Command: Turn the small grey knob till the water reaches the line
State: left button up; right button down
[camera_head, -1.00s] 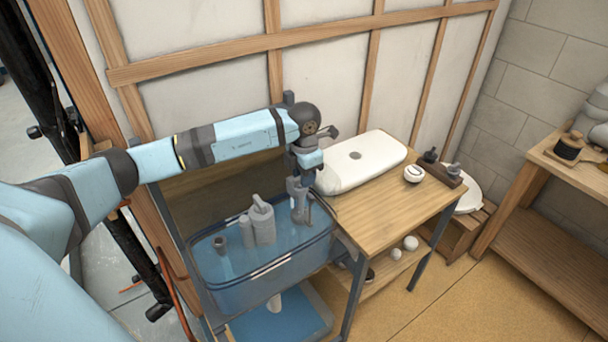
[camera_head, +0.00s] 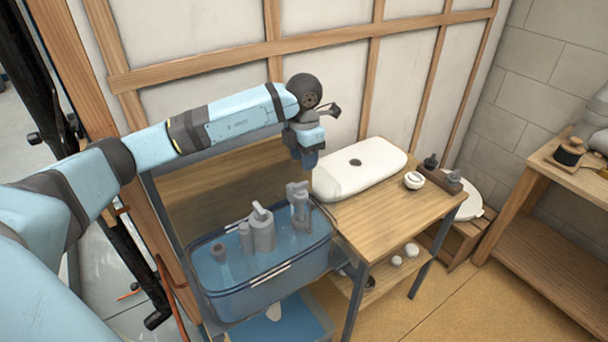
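A clear blue-tinted tank (camera_head: 245,292) stands at the left of the wooden bench and holds water. A tall grey fitting (camera_head: 299,212) stands in its right end. The small grey knob cannot be told apart from the fitting's top. A wider grey cylinder (camera_head: 263,232) with a tilted top piece stands mid-tank. A pale line (camera_head: 262,270) runs along the tank's front wall; I cannot tell exactly where the water stands against it. My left gripper (camera_head: 309,164) points down just above the tall fitting, apparently apart from it. Its finger opening is too small to read. My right gripper is out of view.
A white tank lid (camera_head: 360,168) lies on the wooden bench (camera_head: 385,222) right of the tank. A small white bowl (camera_head: 414,180) and a dark block with fittings (camera_head: 442,178) sit farther right. A wood-framed wall is close behind.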

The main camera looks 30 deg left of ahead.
pick_arm(q)
notch_tip(320, 180, up, 6)
jog(key=shift+s+f, duration=0.1)
dwell(0.7)
